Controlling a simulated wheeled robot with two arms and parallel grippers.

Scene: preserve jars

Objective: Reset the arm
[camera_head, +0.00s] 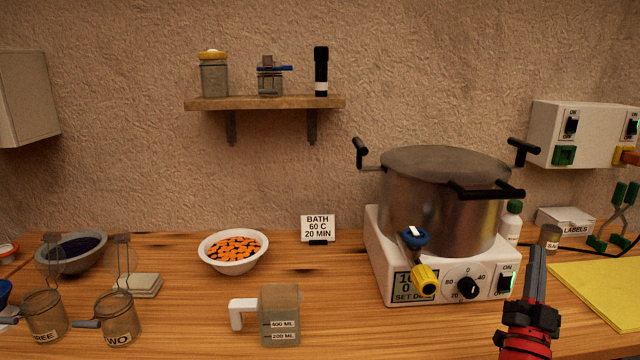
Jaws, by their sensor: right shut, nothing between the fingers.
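My right gripper (536,275) is in the camera_head view at the lower right, pointing up, with its dark fingers together and nothing between them. It shows in front of the right side of the white heater base (385,270), near the ON switch; I cannot tell how far apart they are. The large lidded metal pot (420,205) stands on that base. My left gripper does not show in this view.
A measuring jug (280,312), a bowl of orange slices (233,268) and jars labelled TWO (118,318) and REE (44,316) stand on the wooden table. A yellow sheet (605,290) lies at the right. Bare wood shows between the jug and heater.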

